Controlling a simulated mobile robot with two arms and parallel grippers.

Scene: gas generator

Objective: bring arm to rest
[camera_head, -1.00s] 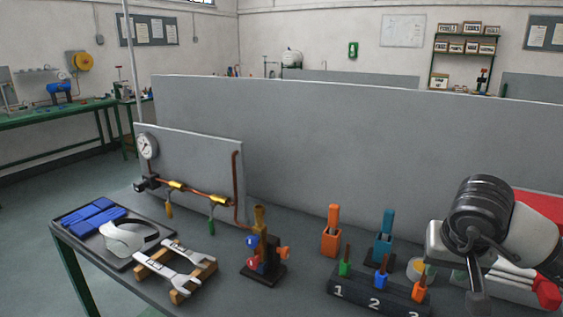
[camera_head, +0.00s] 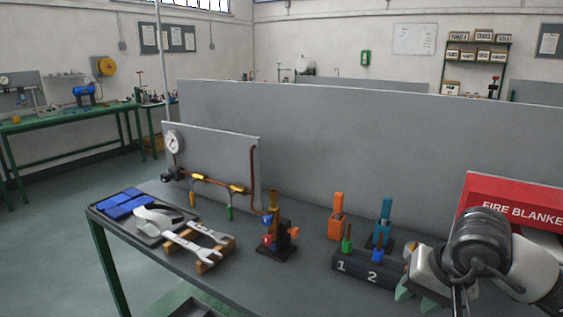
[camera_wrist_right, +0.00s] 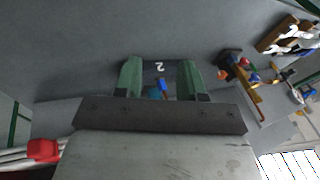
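My right arm comes in from the right in the head view. Its gripper (camera_head: 418,294) has green fingertips and is at the right end of the numbered holder (camera_head: 358,281), hiding that end. In the right wrist view the two green fingers (camera_wrist_right: 161,78) are spread apart with nothing between them. The holder's "2" mark and a small blue-handled tool (camera_wrist_right: 164,87) show beyond the gap. My left gripper is not in view.
Near my right arm stand orange (camera_head: 338,217) and teal (camera_head: 383,222) holders and a red fire blanket box (camera_head: 512,200). A burner-like stand (camera_head: 276,240), spanners on a wooden rack (camera_head: 210,262) and a gauge panel (camera_head: 220,160) stand further left. A grey partition (camera_head: 330,135) stands behind.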

